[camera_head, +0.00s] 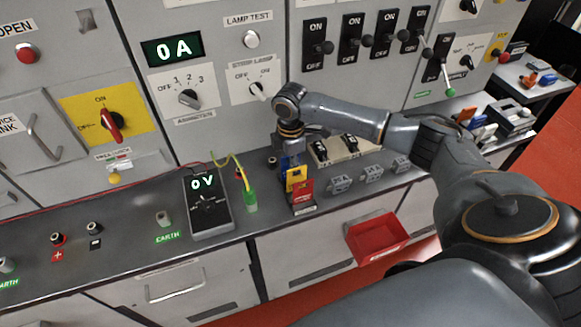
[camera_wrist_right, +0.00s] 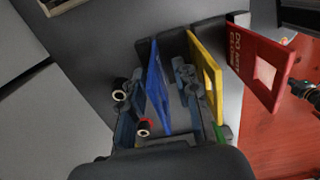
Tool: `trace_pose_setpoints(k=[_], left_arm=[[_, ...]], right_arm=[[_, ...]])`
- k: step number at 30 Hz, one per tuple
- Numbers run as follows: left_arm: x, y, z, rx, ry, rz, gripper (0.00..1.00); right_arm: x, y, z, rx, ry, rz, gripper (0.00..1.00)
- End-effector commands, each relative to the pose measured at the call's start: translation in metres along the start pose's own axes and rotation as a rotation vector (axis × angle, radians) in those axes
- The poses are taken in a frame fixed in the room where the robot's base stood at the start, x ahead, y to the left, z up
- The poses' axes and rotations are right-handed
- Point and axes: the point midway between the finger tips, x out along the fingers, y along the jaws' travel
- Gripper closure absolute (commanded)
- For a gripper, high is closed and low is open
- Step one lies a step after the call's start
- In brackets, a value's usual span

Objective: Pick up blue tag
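The blue tag (camera_wrist_right: 156,88) stands upright in a dark rack, beside a yellow tag (camera_wrist_right: 205,72) and a red tag (camera_wrist_right: 258,65) with white lettering. My right gripper (camera_wrist_right: 160,98) is open, with one finger on each side of the blue tag. Its right finger sits between the blue and yellow tags, and a gap shows between that finger and the blue tag. In the head view my right gripper (camera_head: 291,148) is over the rack and partly covers the blue tag (camera_head: 284,163). My left gripper is not in view.
A meter reading 0 V (camera_head: 207,203) and a green connector (camera_head: 250,198) are left of the rack. Grey clips (camera_head: 341,183) line the desk to the right. A red bin (camera_head: 376,237) hangs at the front. The switch panel (camera_head: 270,70) rises behind.

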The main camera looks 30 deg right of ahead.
Motion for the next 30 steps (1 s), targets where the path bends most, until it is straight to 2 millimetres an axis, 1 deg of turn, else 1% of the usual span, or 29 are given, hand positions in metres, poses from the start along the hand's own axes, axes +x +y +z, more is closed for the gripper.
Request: trace_pose_setpoints(k=[3,5,6,8,20,23,26,29,30], left_arm=[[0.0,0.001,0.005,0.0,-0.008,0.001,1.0],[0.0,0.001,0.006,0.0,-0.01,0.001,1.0],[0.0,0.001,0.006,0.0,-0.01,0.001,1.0],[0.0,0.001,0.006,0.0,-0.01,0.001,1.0],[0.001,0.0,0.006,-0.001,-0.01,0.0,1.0],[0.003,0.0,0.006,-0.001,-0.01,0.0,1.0],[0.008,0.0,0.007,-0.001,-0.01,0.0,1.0],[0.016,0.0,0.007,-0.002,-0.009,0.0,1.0],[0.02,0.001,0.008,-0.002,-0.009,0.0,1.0]], right_arm=[[0.0,0.0,0.0,0.0,0.0,0.0,0.69],[0.0,0.0,0.0,0.0,0.0,0.0,0.81],[0.0,0.0,0.0,0.0,0.0,0.0,0.89],[0.0,0.0,0.0,0.0,0.0,0.0,1.0],[-0.001,0.0,0.0,0.0,0.0,0.001,1.0],[-0.004,0.001,0.0,0.001,0.0,0.002,1.0],[-0.011,0.001,0.0,0.0,0.001,0.004,1.0],[-0.024,0.002,0.0,0.001,0.002,0.004,1.0],[-0.031,0.002,0.0,0.001,0.003,0.006,1.0]])
